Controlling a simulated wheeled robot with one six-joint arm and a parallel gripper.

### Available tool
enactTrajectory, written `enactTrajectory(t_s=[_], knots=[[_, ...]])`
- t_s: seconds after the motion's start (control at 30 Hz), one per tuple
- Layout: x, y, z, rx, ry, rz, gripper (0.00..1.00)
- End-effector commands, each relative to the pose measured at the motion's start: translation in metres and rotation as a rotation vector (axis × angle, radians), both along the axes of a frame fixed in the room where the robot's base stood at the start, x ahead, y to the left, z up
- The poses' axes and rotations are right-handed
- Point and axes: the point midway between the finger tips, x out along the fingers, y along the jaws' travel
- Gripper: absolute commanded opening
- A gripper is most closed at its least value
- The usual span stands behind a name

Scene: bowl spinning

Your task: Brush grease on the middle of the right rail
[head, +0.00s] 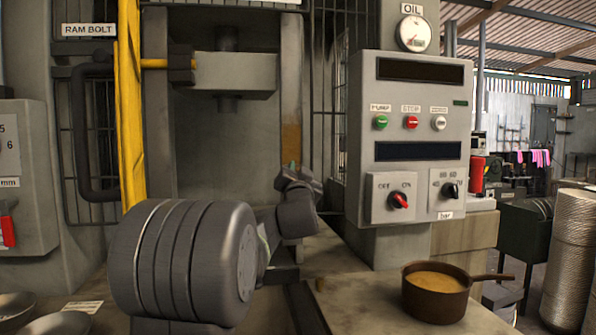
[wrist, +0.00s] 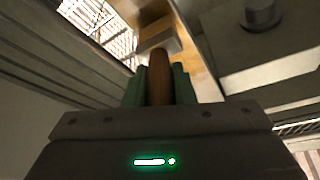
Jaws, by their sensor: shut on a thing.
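My gripper (wrist: 159,88) has green fingers shut on the brown handle of a brush (wrist: 158,82). The brush's wide head (wrist: 155,38) points away from the fingers in the wrist view, against or close to a tan-yellow surface; contact cannot be told. In the head view my gripper (head: 291,168) is at the right rail (head: 291,75), an upright grey strip of the press. A brown-orange patch (head: 291,142) shows on the rail just above the gripper. The brush is not clearly visible in the head view. A brown pot (head: 435,301) of tan grease stands on the ledge at lower right.
The control box (head: 418,150) with buttons and knobs stands right of the rail. The ram block (head: 235,76) hangs left of it. A yellow upright bar (head: 130,100) is further left. Metal bowls (head: 62,323) lie at lower left. Open space lies between the rails under the ram.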

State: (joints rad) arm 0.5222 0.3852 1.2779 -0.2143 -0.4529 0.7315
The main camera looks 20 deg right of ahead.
Motion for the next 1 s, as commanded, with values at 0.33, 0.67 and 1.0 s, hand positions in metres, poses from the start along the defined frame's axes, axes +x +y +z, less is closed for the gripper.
enactTrajectory(t_s=[0.33, 0.67, 1.0], knots=[[-0.001, 0.0, -0.019, 0.001, 0.001, 0.0, 0.0], [-0.002, 0.001, -0.033, -0.001, -0.001, 0.0, 0.0], [0.001, 0.0, -0.057, -0.001, -0.001, 0.0, 0.0]])
